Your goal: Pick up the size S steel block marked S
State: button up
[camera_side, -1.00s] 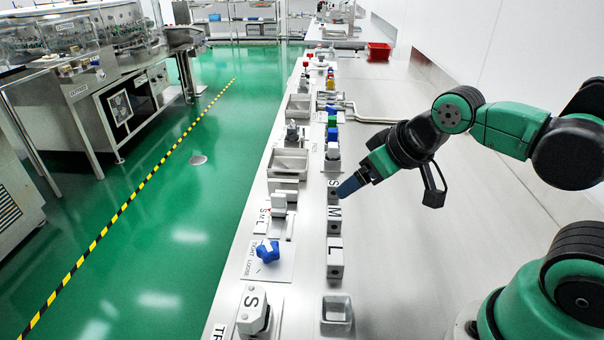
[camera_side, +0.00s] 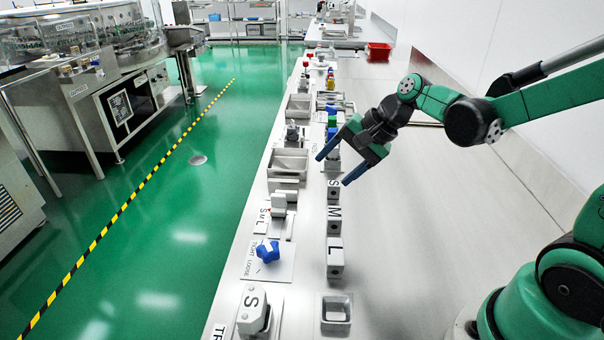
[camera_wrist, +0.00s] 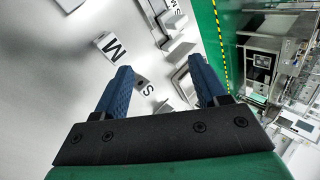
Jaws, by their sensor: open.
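The steel block marked S (camera_side: 333,194) stands in a row on the bench, in front of the blocks marked M (camera_side: 335,228) and L (camera_side: 335,268) as seen from the far end. My gripper (camera_side: 333,170) is open and empty, with its blue fingers spread just above and beyond the S block. In the wrist view my gripper (camera_wrist: 160,64) shows both fingers apart. The S block (camera_wrist: 146,86) shows there beside the left finger, which partly hides it. The M block (camera_wrist: 110,46) is left of that finger. Contact with the S block cannot be told.
A blue knob (camera_side: 268,251) and a larger S-marked fixture (camera_side: 253,312) stand left of the row. An open metal tray (camera_side: 336,312) is at the near end. Colored parts stand beyond my gripper. The bench (camera_side: 420,240) to the right is clear.

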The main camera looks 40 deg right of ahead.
aim_at(338, 183)
jog(key=w+d+f+m+y, duration=0.1)
jog(key=m, duration=0.1)
jog(key=w+d+f+m, duration=0.1)
jog(key=d+m, duration=0.1)
jog(key=m, duration=0.1)
jog(key=w+d+f+m+t+y, duration=0.1)
jog(key=f+m, duration=0.1)
jog(key=shift+w+d+m+y, duration=0.2)
jog(key=shift+w+m+y, duration=0.05)
jog(key=shift+m+y, duration=0.05)
jog(key=d+f+m+y, duration=0.1)
jog(key=m, duration=0.1)
jog(key=d+f+m+t+y, duration=0.1)
jog(key=f+m, duration=0.1)
jog(key=d+f+m+t, duration=0.1)
jog(key=d+m, duration=0.1)
jog(key=shift+s+f+m+y, duration=0.25)
jog(key=shift+f+m+y, duration=0.05)
jog(key=shift+f+y, duration=0.1)
jog(key=shift+w+f+t, duration=0.1)
jog(key=shift+f+t, duration=0.05)
jog(key=shift+t, duration=0.15)
jog(key=shift+x, duration=2.65)
grip_shut()
